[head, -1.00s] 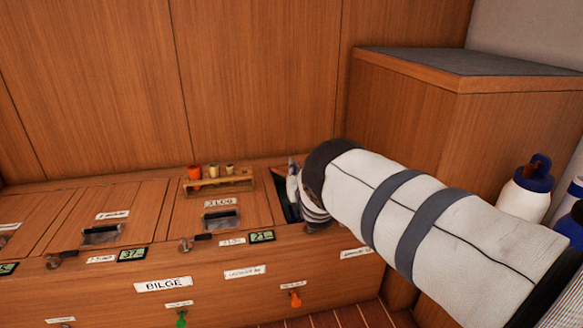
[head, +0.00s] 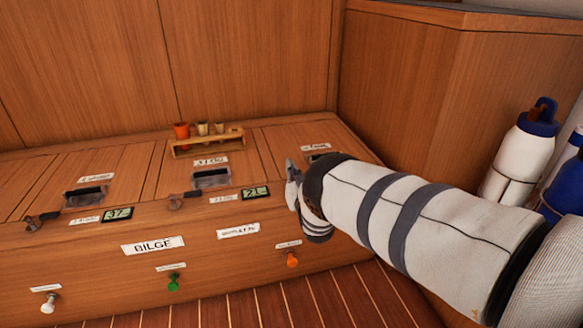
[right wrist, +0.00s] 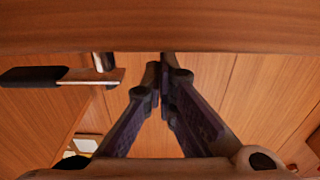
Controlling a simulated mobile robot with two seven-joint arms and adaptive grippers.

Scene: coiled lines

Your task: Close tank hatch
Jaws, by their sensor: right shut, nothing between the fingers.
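The wooden bench holds a row of tank hatches. The right-hand hatch (head: 297,138) lies flat with the bench top, with no dark gap showing; my arm hides its front part. The middle hatch (head: 212,160) and the left hatch (head: 95,172) also lie flat. My right gripper (head: 292,172) is at the bench's front upper edge, in front of the right-hand hatch. In the right wrist view its fingers (right wrist: 161,75) are together and empty. A latch with a black handle (right wrist: 35,76) and metal plate is left of the fingers there. My left gripper is out of view.
A wooden rack with small cups (head: 207,142) stands behind the middle hatch. The bench front carries a BILGE label (head: 153,245) and white, green and orange knobs (head: 292,259). A tall wooden cabinet (head: 420,90) and bottles (head: 520,155) stand at right. The striped floor is clear.

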